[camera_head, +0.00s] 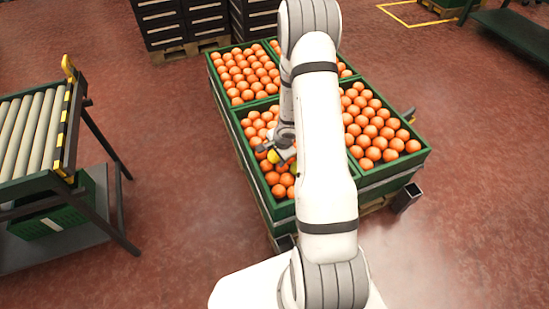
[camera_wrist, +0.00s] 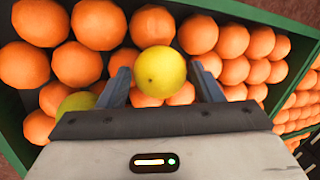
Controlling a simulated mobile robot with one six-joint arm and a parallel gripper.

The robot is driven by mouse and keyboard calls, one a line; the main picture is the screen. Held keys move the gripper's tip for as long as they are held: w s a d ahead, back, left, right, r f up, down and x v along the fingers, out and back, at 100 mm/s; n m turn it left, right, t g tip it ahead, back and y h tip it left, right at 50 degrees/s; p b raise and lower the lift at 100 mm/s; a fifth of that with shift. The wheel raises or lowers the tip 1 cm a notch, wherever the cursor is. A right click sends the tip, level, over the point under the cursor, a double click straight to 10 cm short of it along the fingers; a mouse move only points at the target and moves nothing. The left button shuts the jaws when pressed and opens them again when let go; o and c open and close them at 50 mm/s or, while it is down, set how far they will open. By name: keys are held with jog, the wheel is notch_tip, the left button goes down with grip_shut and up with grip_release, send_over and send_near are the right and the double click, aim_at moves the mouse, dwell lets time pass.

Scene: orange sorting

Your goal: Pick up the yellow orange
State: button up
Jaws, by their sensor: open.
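A yellow orange (camera_wrist: 160,71) sits among orange ones, between the two fingers of my gripper (camera_wrist: 162,82) in the wrist view. The fingers are open, with a gap visible on both sides of the fruit. A second yellowish-green fruit (camera_wrist: 78,102) is at the lower left in the wrist view, partly hidden by my gripper. In the head view my gripper (camera_head: 274,149) is over the near left crate (camera_head: 246,173), and the yellow orange (camera_head: 273,156) shows at its fingers. My arm hides part of that crate.
Adjoining green crates hold oranges, at the near right (camera_head: 396,166) and far left (camera_head: 222,87). Green crate walls bound the fruit in the wrist view. A roller conveyor (camera_head: 35,130) stands at the left, with clear red floor between.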

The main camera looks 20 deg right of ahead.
jog(key=shift+c, duration=0.4)
jog(key=c, duration=0.7)
jog(key=shift+r, duration=0.1)
